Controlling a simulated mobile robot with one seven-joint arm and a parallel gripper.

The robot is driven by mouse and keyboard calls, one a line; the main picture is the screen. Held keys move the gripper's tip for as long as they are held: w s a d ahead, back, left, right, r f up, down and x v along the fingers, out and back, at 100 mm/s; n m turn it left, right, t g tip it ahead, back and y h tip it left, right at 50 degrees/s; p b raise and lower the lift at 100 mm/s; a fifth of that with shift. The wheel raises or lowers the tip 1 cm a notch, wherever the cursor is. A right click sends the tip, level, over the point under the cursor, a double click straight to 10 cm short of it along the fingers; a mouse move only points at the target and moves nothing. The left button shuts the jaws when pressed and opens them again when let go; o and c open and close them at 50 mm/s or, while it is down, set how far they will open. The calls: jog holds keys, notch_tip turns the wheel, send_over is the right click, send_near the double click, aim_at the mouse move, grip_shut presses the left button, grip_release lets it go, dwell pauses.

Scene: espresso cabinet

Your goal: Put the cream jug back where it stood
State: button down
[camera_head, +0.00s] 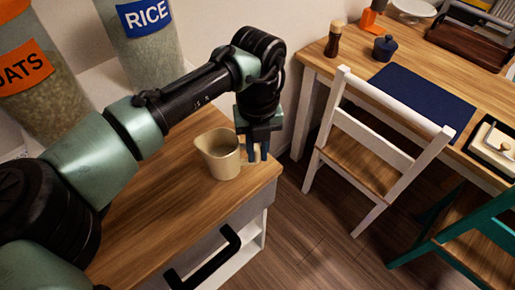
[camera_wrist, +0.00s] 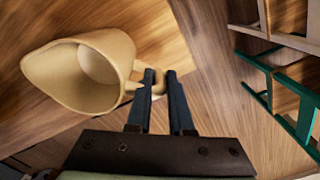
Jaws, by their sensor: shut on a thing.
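The cream jug (camera_head: 221,156) is cream-coloured and looks upright at the right part of the wooden cabinet top (camera_head: 165,205). Its spout points left. In the wrist view the jug (camera_wrist: 95,75) shows its open, empty-looking mouth, with the handle to the right. My gripper (camera_head: 257,152) points down on the jug's right side, with its fingers shut on the handle. The fingertips (camera_wrist: 160,80) show close together at the handle in the wrist view. I cannot tell whether the jug's base touches the cabinet top.
Jars labelled RICE (camera_head: 150,45) and OATS (camera_head: 40,85) stand at the back left. The cabinet has a black handle (camera_head: 205,262) on its front. A white chair (camera_head: 365,150) and a table with a blue mat (camera_head: 422,98) stand to the right. The cabinet top left of the jug is clear.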

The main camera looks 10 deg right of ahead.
jog(key=c, duration=1.3)
grip_release()
jog(key=shift+f, duration=0.15)
jog(key=o, duration=0.5)
notch_tip(320, 180, up, 12)
jog(key=shift+r+p, duration=0.2)
jog(key=shift+p, duration=0.1)
